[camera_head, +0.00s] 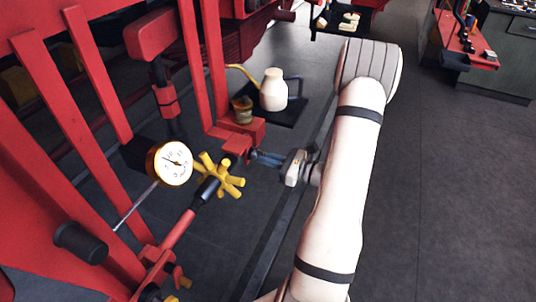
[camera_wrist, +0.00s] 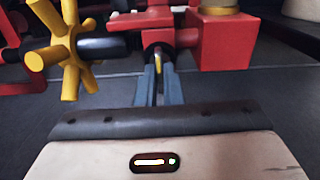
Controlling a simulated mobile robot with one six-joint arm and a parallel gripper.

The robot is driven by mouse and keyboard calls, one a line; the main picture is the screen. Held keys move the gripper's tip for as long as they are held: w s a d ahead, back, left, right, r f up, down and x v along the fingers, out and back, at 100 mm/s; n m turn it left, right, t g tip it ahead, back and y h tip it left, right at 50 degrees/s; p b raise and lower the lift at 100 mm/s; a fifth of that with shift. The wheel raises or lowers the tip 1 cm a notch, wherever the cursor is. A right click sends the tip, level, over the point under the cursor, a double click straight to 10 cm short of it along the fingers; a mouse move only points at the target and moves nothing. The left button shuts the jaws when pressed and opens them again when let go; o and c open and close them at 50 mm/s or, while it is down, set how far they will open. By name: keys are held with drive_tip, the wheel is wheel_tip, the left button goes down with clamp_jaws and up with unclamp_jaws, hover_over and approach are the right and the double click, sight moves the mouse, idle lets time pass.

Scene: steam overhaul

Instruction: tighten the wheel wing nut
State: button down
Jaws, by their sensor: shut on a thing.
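My gripper (camera_head: 258,158) reaches left to a red bracket (camera_head: 237,145). In the wrist view my two blue-grey fingers (camera_wrist: 158,72) are close together, with a small yellow piece, apparently the wing nut (camera_wrist: 158,57), between their tips. It lies in front of a dark round opening in the red bracket (camera_wrist: 185,40). Most of it is hidden by the fingers, and the head view does not show it clearly. A yellow spoked handwheel (camera_head: 219,176) stands to the left of my gripper, apart from it; it also shows in the wrist view (camera_wrist: 65,50).
A brass-rimmed gauge (camera_head: 170,162) and red frame bars (camera_head: 100,75) stand at the left. A white oil can (camera_head: 273,90) sits on a dark tray (camera_head: 290,113) behind my gripper. A workbench (camera_head: 497,60) is far right. The grey floor (camera_head: 440,200) at right is clear.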

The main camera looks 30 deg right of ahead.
idle(0.3)
drive_tip(key=c, duration=1.6)
unclamp_jaws()
drive_tip(key=shift+o, duration=0.2)
drive_tip(key=v, duration=0.7)
drive_tip(key=shift+s+d+b, duration=0.25)
drive_tip(key=shift+b, duration=0.15)
